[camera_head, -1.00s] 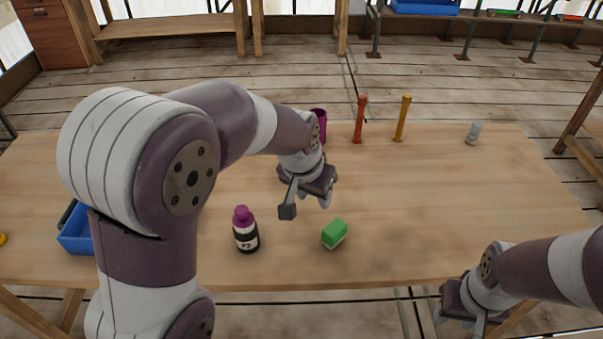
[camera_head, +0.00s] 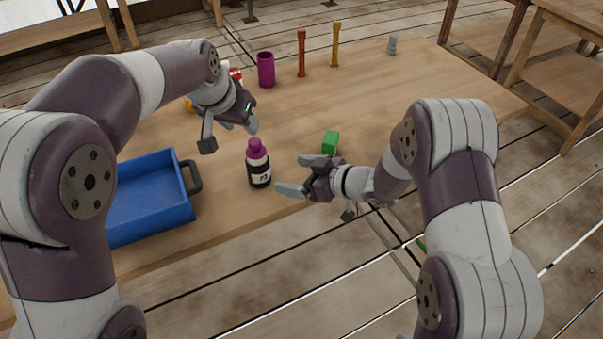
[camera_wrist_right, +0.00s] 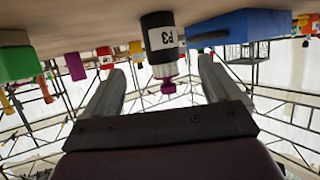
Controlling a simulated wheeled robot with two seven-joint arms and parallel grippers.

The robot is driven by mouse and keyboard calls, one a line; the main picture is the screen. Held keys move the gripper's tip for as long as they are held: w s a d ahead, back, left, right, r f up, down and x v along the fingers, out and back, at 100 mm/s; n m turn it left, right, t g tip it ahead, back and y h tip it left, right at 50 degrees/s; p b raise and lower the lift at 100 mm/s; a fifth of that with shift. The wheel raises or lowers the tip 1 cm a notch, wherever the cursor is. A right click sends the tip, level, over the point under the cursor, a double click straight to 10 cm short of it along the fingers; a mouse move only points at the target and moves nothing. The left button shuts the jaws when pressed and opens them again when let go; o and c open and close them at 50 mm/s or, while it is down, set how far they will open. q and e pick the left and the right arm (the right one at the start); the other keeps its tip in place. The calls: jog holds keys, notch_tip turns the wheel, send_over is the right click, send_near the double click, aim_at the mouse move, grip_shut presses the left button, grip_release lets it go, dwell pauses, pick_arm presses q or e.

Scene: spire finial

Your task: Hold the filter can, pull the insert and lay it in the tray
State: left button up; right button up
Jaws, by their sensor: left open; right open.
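The filter can (camera_head: 260,178), black with a white P3 label, stands upright on the table. Its magenta insert (camera_head: 257,150) sits in its top. The blue tray (camera_head: 190,213) is left of the can, partly hidden by my left arm. My right gripper (camera_head: 291,176) is open just right of the can, its fingers pointing at it. In the right wrist view the can (camera_wrist_right: 158,22) hangs upside down, in line with the gap between the fingers, and the insert (camera_wrist_right: 168,87) shows there. My left gripper (camera_head: 240,125) is open and empty, above the table, left of and beyond the can.
A green block (camera_head: 330,142) lies behind my right gripper. A magenta cup (camera_head: 266,70), a red post (camera_head: 301,53), an orange post (camera_head: 336,44) and a grey piece (camera_head: 392,43) stand along the far side. A red-and-white item is partly hidden behind my left arm. The right table area is clear.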

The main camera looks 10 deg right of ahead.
aim_at(254, 141)
jog(key=x, duration=1.1)
jog(key=shift+w+a+f, duration=0.2)
jog(key=shift+a, duration=0.15)
jog(key=c, duration=1.1)
pick_arm(q)
jog(key=shift+a, duration=0.1)
pick_arm(e)
jog(key=shift+c, duration=0.2)
pick_arm(q)
jog(key=o, duration=0.4)
jog(key=shift+f, duration=0.3)
pick_arm(e)
jog(key=shift+r, duration=0.1)
pick_arm(q)
jog(key=shift+n+g+y, duration=0.4)
jog(key=shift+g, duration=0.1)
jog(key=x, duration=0.8)
jog(key=w+d+x, duration=0.1)
jog(key=x, duration=0.3)
jog(key=shift+w, duration=0.25)
